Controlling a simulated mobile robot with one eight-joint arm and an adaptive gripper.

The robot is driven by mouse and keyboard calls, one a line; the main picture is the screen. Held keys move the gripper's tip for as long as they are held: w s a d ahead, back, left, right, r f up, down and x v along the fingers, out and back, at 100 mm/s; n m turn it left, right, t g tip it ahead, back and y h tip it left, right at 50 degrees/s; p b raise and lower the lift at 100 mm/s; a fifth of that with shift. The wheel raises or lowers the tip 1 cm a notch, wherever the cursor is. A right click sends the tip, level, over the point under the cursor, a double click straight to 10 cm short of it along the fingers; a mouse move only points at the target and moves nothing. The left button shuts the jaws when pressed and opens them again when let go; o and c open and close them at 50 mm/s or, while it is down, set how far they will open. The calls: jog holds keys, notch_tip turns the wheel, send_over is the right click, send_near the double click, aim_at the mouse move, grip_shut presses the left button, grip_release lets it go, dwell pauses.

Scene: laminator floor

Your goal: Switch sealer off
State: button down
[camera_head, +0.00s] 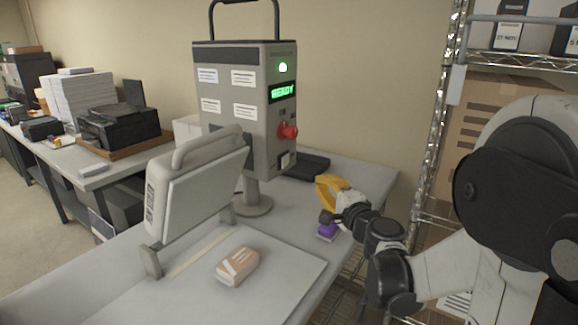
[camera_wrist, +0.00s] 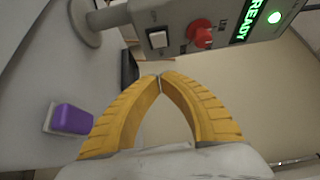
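The sealer's grey control box (camera_head: 232,110) stands on a post above the table, with a lit green "READY" display (camera_head: 283,91) and a green lamp (camera_head: 283,67). A red knob (camera_head: 287,131) sits on its side face. Below the knob is a white rocker switch (camera_head: 286,160); the wrist view shows the switch (camera_wrist: 158,39) beside the red knob (camera_wrist: 201,35). I cannot tell which way the rocker is tipped. My gripper (camera_head: 321,181) has yellow fingers with their tips together and nothing between them. In the wrist view the fingertips (camera_wrist: 160,76) are apart from the switch.
The sealer's raised white press arm (camera_head: 197,190) stands left of the box. A wrapped packet (camera_head: 237,266) lies on the table. A purple block (camera_head: 327,231) is below my gripper. A wire shelf (camera_head: 437,120) stands at the right. A printer (camera_head: 117,127) is at the far left.

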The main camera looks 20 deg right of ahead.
jog(key=b, duration=0.2)
send_near(286, 164)
jog(key=w+d, duration=0.4)
jog(key=w+a, duration=0.2)
jog(key=w, duration=0.1)
jog(key=shift+a+r, duration=0.1)
jog(key=shift+a, duration=0.1)
jog(key=shift+w+a, duration=0.25)
jog(key=shift+w, duration=0.05)
jog(key=shift+w+a, duration=0.25)
jog(key=shift+a, duration=0.55)
jog(key=shift+s+d, duration=0.15)
